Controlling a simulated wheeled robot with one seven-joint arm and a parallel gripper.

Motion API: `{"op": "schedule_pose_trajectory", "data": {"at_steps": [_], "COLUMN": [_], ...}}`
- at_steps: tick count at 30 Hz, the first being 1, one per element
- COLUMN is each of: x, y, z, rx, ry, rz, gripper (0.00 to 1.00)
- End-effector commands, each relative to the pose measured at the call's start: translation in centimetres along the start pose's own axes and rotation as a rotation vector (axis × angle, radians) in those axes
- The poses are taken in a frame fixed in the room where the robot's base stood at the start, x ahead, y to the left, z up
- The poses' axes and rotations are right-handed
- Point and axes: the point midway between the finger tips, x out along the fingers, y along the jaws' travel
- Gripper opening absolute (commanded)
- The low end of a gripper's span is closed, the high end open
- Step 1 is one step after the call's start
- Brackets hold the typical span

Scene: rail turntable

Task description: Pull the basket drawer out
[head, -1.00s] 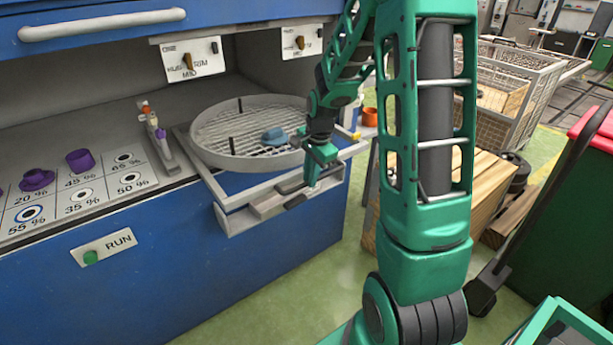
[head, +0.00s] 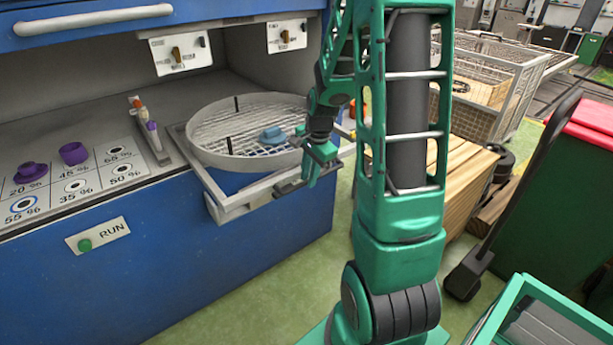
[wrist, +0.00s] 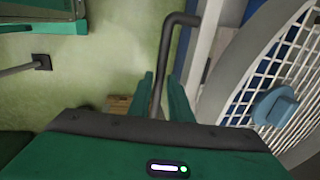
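The basket drawer (head: 238,208) is a light grey frame that sticks out from the blue cabinet front. A round mesh basket (head: 190,148) sits in it, holding a blue piece (head: 272,136). In the wrist view the basket mesh (wrist: 262,62) fills the right side. The dark bent bar handle (wrist: 160,68) runs down between the two green fingers. My gripper (head: 312,172) is at the right part of the drawer front. In the wrist view my gripper (wrist: 161,92) is open around the bar, with narrow gaps showing on both sides. The lower end of the bar is hidden.
A RUN button plate (head: 97,235) is on the cabinet front. A wooden crate (head: 465,180), a wire cart (head: 505,95) and a red-lidded bin (head: 580,170) stand right. Green floor (head: 240,300) is clear before the cabinet.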

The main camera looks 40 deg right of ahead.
Motion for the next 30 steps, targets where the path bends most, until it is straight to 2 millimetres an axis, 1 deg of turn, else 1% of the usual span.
{"op": "schedule_pose_trajectory", "data": {"at_steps": [10,14,17,27,30], "x": [-0.1,-0.9,-2.2,-8.3,-9.5], "y": [0.1,0.0,-0.1,-0.1,-0.1], "z": [-0.3,-0.3,-0.3,-0.2,-0.2], "rx": [0.005,0.005,0.005,0.003,0.004], "ry": [0.004,0.006,0.007,0.006,0.005], "rz": [0.0,-0.003,-0.004,-0.004,-0.002], "gripper": [0.31,0.31,0.31,0.31,0.31]}}
